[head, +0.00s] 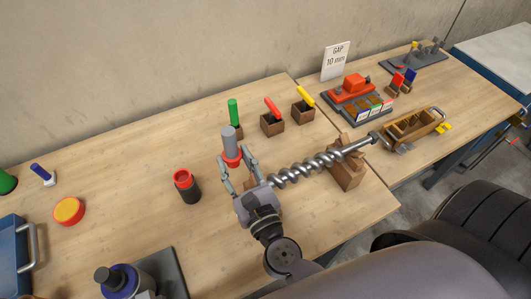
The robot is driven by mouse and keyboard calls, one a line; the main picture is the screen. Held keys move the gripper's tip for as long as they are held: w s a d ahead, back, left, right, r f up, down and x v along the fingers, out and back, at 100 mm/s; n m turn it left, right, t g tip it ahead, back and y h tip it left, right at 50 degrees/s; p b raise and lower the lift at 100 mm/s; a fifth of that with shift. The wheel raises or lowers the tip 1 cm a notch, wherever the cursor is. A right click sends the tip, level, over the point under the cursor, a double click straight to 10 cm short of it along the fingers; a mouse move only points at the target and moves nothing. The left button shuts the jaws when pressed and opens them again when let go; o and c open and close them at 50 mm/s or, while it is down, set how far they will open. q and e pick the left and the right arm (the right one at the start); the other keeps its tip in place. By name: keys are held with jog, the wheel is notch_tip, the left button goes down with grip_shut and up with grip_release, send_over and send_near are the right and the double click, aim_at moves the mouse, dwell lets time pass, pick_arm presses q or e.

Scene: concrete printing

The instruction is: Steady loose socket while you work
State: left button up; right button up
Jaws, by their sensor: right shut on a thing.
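A grey cylinder with a red collar (230,142) stands upright at the middle of the wooden table. My right gripper (238,166) reaches up to it from below, its fingers at either side of the red collar and shut on the piece. The lower end of the piece is hidden by the gripper. A black cup with a red rim (187,187) stands apart, left of the gripper. I cannot tell for sure which of the two is the loose socket. My left gripper is not in view.
A steel auger (316,164) lies right of my gripper, over a wooden block (347,177). Behind stand small wooden holders with green (233,112), red (272,108) and yellow (305,97) handles. A red-orange disc (69,211) lies left. Table between disc and cup is clear.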

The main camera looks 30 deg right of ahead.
notch_tip(320, 180, up, 3)
jog(key=y, duration=0.1)
send_over(185, 182)
jog(key=shift+w+a+n, duration=0.1)
jog(key=shift+w+n, duration=0.05)
jog(key=shift+n, duration=0.25)
jog(key=shift+f+y, duration=0.4)
jog(key=shift+f, duration=1.2)
